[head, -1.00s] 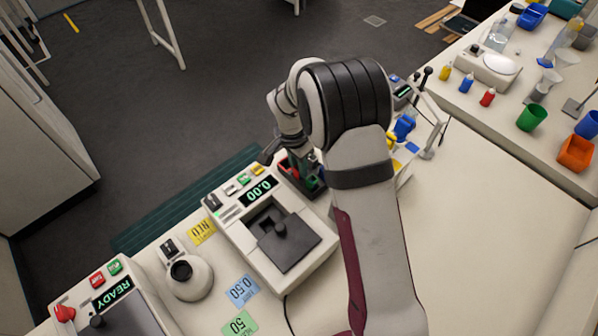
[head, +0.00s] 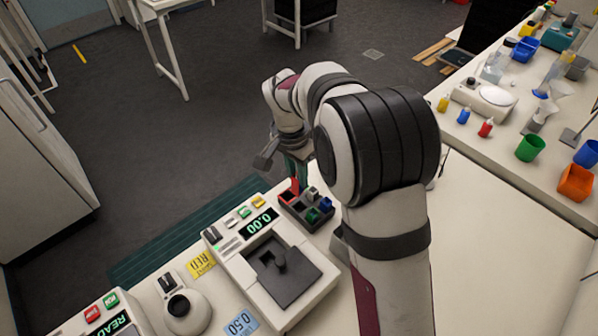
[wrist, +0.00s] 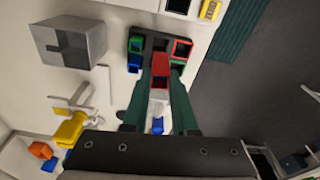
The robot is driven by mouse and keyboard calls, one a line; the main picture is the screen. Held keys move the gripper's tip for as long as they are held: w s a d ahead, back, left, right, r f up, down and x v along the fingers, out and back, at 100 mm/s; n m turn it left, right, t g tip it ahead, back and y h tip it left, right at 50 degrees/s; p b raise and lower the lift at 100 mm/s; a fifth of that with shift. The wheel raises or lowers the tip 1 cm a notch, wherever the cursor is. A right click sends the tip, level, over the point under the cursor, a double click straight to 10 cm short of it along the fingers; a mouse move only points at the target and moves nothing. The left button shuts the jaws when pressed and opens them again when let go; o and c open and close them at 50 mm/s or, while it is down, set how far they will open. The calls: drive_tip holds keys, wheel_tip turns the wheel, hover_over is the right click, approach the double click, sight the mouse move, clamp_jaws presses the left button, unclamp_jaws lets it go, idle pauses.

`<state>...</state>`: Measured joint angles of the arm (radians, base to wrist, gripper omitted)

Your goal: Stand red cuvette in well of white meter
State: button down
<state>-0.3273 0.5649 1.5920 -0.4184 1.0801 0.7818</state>
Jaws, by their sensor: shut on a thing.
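My gripper (wrist: 160,68) is shut on the red cuvette (wrist: 160,65), which shows between its green fingertips in the wrist view. In the head view, the gripper (head: 294,168) is over the back of the cuvette rack, partly hidden by my arm. The rack (wrist: 153,47) is dark, with red, green and blue marked slots, and lies behind the fingertips in the wrist view. The white meter (head: 236,272) reads 0.00 and stands left of the rack in the head view.
A white round device (head: 187,308) and a yellow RED label (head: 201,264) lie left of the meter. A READY device (head: 105,320) is at the lower left. A grey box (wrist: 68,42) and a yellow object (wrist: 70,128) show in the wrist view.

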drive_tip(key=s+a+n, duration=0.1)
drive_tip(key=s+n, duration=0.1)
drive_tip(key=n, duration=0.3)
drive_tip(key=s+a+n+y, duration=0.1)
drive_tip(key=s+n, duration=0.1)
drive_tip(key=n, duration=0.3)
drive_tip(key=s+a+n, duration=0.1)
drive_tip(key=s+n, duration=0.1)
drive_tip(key=n, duration=0.3)
drive_tip(key=shift+a+f+n+y, duration=0.2)
drive_tip(key=shift+n+y, duration=0.1)
drive_tip(key=shift+n, duration=0.1)
drive_tip(key=s+a+n+g, duration=0.1)
drive_tip(key=s+n, duration=0.2)
drive_tip(key=n, duration=0.4)
drive_tip(key=n+g, duration=0.1)
drive_tip(key=n, duration=1.1)
hover_over(269, 263)
drive_tip(key=shift+d+f, duration=0.1)
drive_tip(key=shift+f, duration=2.55)
drive_tip(key=shift+f, duration=1)
drive_tip(key=shift+f, duration=0.75)
